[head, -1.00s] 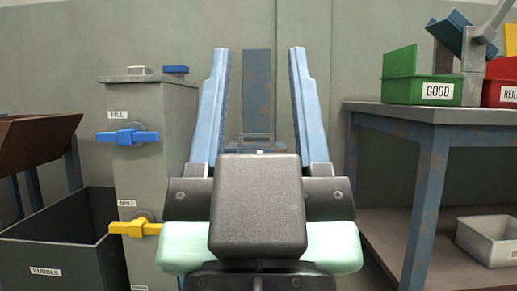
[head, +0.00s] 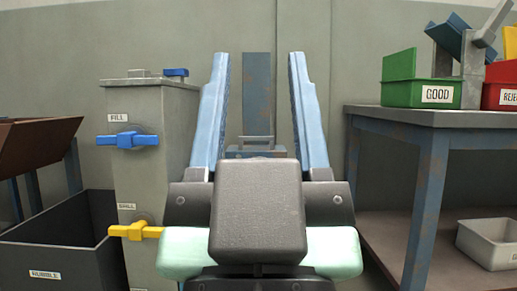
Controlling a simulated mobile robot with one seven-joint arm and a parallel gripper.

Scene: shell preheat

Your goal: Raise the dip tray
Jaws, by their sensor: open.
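My gripper (head: 258,75) is open and empty, with its two pale blue fingers pointing up and spread wide. Between the fingers, farther back, a blue-grey upright post (head: 258,95) stands against the wall. At its foot is a blue-grey block with a thin handle-like bar (head: 257,140). This may be the dip tray or its carriage, but I cannot tell, since my gripper body hides what lies below.
Left is a grey tank (head: 150,175) with a blue FILL lever (head: 127,139) and a yellow SPILL lever (head: 136,231). A dark RUBBLE bin (head: 60,245) is beside it. Right is a workbench (head: 440,118) holding a green GOOD bin (head: 437,94) and a red REJECT bin (head: 500,95). A pale tray (head: 488,245) lies on its shelf.

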